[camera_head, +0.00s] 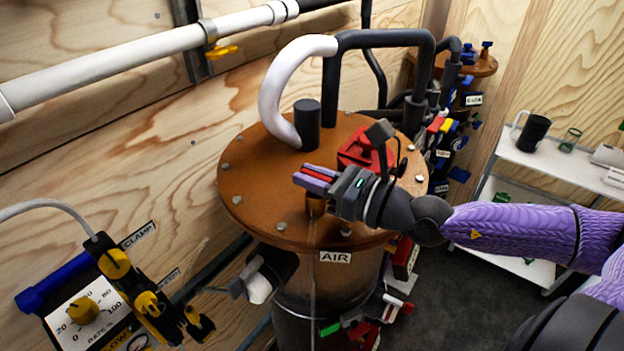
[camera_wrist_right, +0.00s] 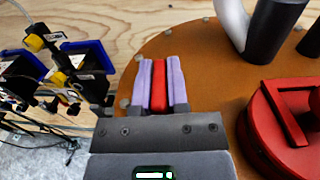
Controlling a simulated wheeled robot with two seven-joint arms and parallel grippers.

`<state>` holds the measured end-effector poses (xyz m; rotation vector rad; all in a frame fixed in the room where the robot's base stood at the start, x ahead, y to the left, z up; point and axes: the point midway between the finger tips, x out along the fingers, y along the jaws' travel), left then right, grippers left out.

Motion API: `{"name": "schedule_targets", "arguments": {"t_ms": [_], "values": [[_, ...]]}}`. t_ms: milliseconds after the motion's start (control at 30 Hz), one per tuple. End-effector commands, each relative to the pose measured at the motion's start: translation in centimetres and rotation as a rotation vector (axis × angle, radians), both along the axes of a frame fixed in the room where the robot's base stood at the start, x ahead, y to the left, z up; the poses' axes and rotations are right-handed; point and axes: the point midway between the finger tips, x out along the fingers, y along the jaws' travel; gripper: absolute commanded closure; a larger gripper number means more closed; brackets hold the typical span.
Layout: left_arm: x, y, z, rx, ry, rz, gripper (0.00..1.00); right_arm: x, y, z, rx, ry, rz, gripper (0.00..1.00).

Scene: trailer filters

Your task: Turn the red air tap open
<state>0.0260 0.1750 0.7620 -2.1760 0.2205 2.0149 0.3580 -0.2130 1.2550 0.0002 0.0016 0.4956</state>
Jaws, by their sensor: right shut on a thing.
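The red air tap handle (camera_head: 319,172) is a narrow red bar above the rim of a brown round lid (camera_head: 240,180), over a label reading AIR (camera_head: 335,257). My right gripper (camera_head: 314,178) is shut on this red handle, with one purple finger on each side. In the right wrist view the handle (camera_wrist_right: 158,85) shows as a red strip between the two purple fingers (camera_wrist_right: 160,84). Much of the tap is hidden by the gripper. My left gripper is not in view.
A red block-shaped fitting (camera_head: 362,150) sits on the lid beside my right gripper. A white bent pipe (camera_head: 272,92) and a dark cylinder (camera_head: 307,124) rise from the lid. A yellow-knobbed panel (camera_head: 85,310) is at lower left. White shelves (camera_head: 550,160) stand right.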

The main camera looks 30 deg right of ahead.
Motion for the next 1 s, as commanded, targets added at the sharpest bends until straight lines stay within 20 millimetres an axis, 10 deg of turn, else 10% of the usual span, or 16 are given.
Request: {"name": "schedule_targets", "arguments": {"t_ms": [167, 200, 367, 1000], "values": [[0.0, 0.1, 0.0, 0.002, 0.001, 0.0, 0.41, 0.0, 0.0, 0.0, 0.0, 0.0, 0.001, 1.0], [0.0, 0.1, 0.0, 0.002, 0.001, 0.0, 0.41, 0.0, 0.0, 0.0, 0.0, 0.0, 0.0, 0.77], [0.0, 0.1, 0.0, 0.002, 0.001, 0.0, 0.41, 0.0, 0.0, 0.0, 0.0, -0.001, 0.0, 0.47], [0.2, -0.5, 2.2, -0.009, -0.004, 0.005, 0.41, -2.2, -1.2, 0.2, -0.002, 0.004, -0.001, 0.47]]}}
